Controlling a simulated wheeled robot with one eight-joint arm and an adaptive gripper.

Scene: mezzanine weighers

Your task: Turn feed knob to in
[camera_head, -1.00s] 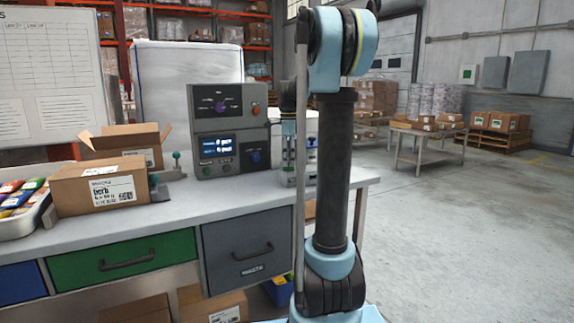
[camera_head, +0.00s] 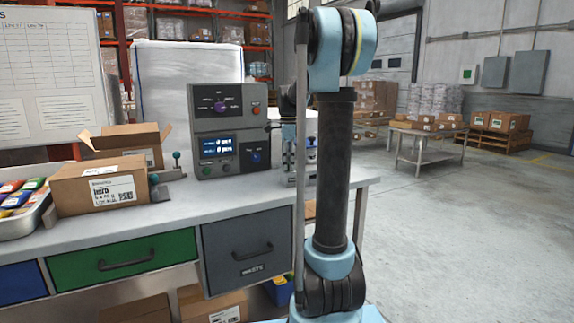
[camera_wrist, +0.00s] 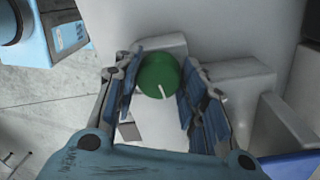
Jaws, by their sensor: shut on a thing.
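A round green knob (camera_wrist: 158,76) with a white pointer line shows in the wrist view; the line points down and slightly right. My gripper (camera_wrist: 160,90) is shut on this knob, with a blue-padded finger on either side of it. No label can be read there, so the "in" mark cannot be told. In the head view, my wrist (camera_head: 289,130) is beside the right edge of the grey control console, partly behind my arm. The green knob is hidden in that view.
The console (camera_head: 200,120) has a purple knob (camera_head: 221,107), a red button (camera_head: 256,110), a lit display (camera_head: 220,143) and a blue knob (camera_head: 255,157). An open carton (camera_head: 125,158) and a labelled box (camera_head: 100,187) stand left on the workbench (camera_head: 150,220). Bare bench lies in front.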

